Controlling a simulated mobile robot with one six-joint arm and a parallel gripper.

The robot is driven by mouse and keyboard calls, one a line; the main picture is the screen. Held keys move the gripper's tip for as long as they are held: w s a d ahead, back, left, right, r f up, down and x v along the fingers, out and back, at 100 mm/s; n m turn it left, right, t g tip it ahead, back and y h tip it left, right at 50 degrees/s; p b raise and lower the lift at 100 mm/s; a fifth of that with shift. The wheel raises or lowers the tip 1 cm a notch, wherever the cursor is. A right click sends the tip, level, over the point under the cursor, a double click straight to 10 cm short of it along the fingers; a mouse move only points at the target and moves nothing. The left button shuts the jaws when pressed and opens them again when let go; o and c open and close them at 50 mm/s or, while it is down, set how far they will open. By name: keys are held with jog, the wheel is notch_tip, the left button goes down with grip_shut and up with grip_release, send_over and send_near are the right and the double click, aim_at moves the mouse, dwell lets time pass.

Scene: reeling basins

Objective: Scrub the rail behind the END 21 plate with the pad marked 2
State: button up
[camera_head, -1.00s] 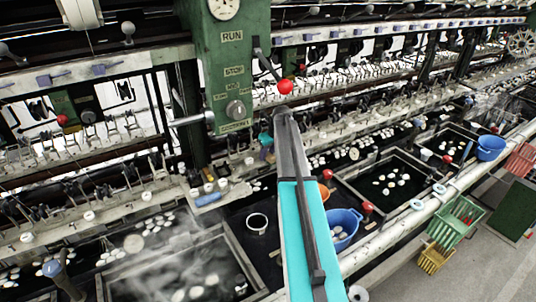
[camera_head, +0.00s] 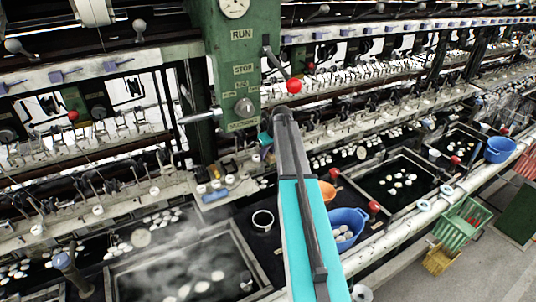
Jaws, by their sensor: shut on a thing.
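My turquoise and grey arm (camera_head: 303,225) reaches up from the bottom middle to a joint below the red-knobbed lever. A small teal part of my wrist (camera_head: 265,138) shows left of that joint. The gripper itself is hidden behind the arm, so neither its jaws nor anything in them shows. I cannot make out a pad marked 2. A pale rail (camera_head: 130,200) with white discs and fittings runs along the basins, passing behind my arm. No END 21 plate can be read in this view.
A green control post (camera_head: 225,75) marked RUN and STOP stands left of my arm, its red-knobbed lever (camera_head: 294,86) close to the joint. A steaming basin (camera_head: 190,270) lies lower left. A blue tub (camera_head: 345,222) and orange bowl (camera_head: 327,191) sit right of the arm.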

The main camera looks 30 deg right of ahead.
jog(key=shift+d, duration=0.15)
jog(key=shift+s+d+f, duration=0.1)
jog(key=shift+s+d, duration=0.05)
jog(key=shift+d, duration=1.7)
jog(key=shift+a, duration=0.1)
jog(key=shift+a+p, duration=0.35)
jog(key=shift+a, duration=0.6)
notch_tip(320, 180, up, 6)
jog(key=p, duration=0.3)
